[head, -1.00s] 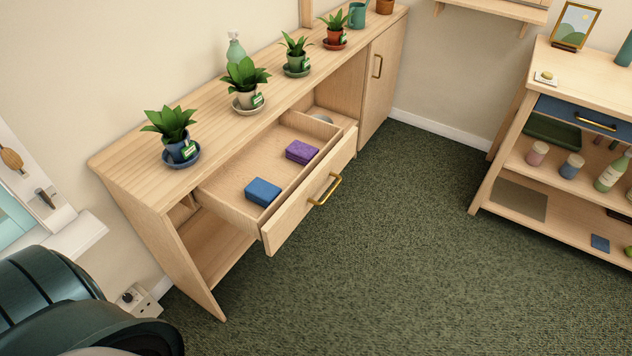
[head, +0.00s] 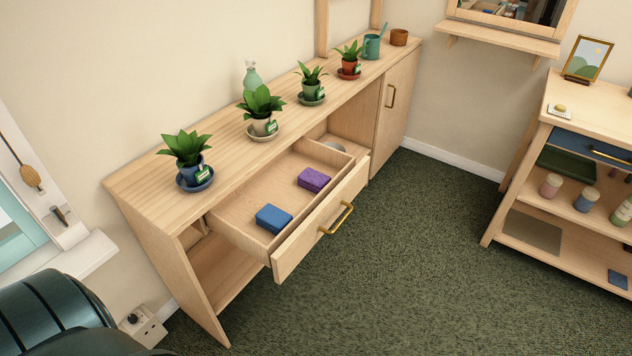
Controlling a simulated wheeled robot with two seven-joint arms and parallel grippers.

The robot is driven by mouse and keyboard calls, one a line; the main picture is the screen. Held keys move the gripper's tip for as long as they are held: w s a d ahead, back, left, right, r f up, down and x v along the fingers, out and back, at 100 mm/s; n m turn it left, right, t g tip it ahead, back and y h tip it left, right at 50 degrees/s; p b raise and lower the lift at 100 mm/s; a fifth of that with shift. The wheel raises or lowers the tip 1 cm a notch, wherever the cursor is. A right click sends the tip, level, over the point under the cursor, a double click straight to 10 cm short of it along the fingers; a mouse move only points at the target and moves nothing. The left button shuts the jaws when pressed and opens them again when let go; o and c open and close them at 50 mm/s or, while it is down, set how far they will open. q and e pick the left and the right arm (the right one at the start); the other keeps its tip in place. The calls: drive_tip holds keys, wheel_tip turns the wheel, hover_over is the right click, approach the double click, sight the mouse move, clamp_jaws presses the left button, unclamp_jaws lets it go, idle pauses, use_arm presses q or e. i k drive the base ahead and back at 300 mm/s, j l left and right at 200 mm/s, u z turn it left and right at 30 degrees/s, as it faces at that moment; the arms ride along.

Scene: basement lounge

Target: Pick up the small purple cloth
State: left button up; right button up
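A small folded purple cloth (head: 314,180) lies in the open drawer (head: 254,207) of the long wooden sideboard. A folded blue cloth (head: 273,218) lies in the same drawer, nearer and to the left, apart from the purple one. The drawer is pulled out and has a brass handle (head: 337,219) on its front. Neither of my grippers shows in the head view. A dark teal rounded shape fills the lower left corner.
Several potted plants, one of them in a blue pot (head: 193,172), line the sideboard top (head: 236,152). A shelf unit (head: 520,190) with jars stands at the right. The green carpet (head: 400,270) before the drawer is clear.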

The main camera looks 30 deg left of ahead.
sight(314, 180)
drive_tip(key=u, duration=2.85)
drive_tip(key=z, duration=1.9)
drive_tip(key=i+l, duration=0.35)
drive_tip(key=l+u, duration=0.05)
drive_tip(key=l, duration=0.05)
